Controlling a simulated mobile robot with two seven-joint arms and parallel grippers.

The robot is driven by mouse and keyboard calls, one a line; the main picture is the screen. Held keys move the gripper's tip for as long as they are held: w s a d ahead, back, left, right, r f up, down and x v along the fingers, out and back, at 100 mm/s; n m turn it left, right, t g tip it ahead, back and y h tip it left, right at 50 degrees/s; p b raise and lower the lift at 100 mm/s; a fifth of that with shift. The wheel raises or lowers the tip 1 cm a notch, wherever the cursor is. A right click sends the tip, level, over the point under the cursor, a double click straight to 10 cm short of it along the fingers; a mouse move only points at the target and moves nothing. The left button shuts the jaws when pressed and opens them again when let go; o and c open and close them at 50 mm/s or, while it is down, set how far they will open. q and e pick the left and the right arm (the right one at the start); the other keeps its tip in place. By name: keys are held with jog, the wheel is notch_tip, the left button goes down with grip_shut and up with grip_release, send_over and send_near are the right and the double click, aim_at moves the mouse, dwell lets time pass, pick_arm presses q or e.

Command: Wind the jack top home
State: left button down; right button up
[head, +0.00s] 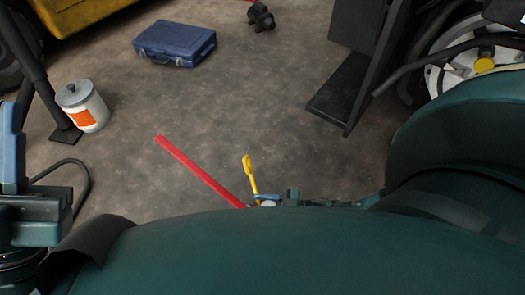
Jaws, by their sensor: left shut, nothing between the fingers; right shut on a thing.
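A slim yellow piece with a wider flat end (251,175) stands out beyond my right arm, near the middle of the head view. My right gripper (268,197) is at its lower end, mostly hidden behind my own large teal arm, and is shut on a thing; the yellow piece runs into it. A long red bar (200,170) slants from the upper left down to the same spot, its lower end hidden. I cannot make out the jack top itself. My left gripper (12,135) is at the left edge, shut and empty, apart from these things.
A blue case (175,43) lies on the floor at the back. A white canister with an orange label (82,106) stands at left by a dark post (32,70). A black upright frame (352,75) stands right of centre.

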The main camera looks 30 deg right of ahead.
jog(key=shift+m+t+h, duration=1)
jog(key=shift+t+h, duration=0.1)
pick_arm(q)
jog(key=shift+w+d+f+n+y+p, duration=0.1)
jog(key=shift+w+f+n+y+p, duration=0.1)
jog(key=shift+f+n+y, duration=0.45)
jog(key=shift+w+f+n+y+p, duration=0.2)
jog(key=shift+f+n+y, duration=0.25)
jog(key=shift+n+y, duration=0.25)
pick_arm(e)
jog(key=shift+w+d+m+t+h, duration=0.15)
jog(key=shift+w+m+t+h, duration=0.05)
jog(key=shift+m+t+h, duration=0.8)
jog(key=o, duration=1)
jog(key=shift+c, duration=0.2)
pick_arm(q)
jog(key=shift+s+r+h, duration=0.25)
jog(key=shift+r, duration=0.05)
pick_arm(e)
jog(key=shift+o, duration=0.2)
pick_arm(q)
jog(key=shift+m, duration=0.25)
pick_arm(e)
jog(key=shift+d, duration=0.1)
pick_arm(q)
jog(key=shift+r, duration=0.1)
pick_arm(e)
jog(key=shift+s, duration=0.1)
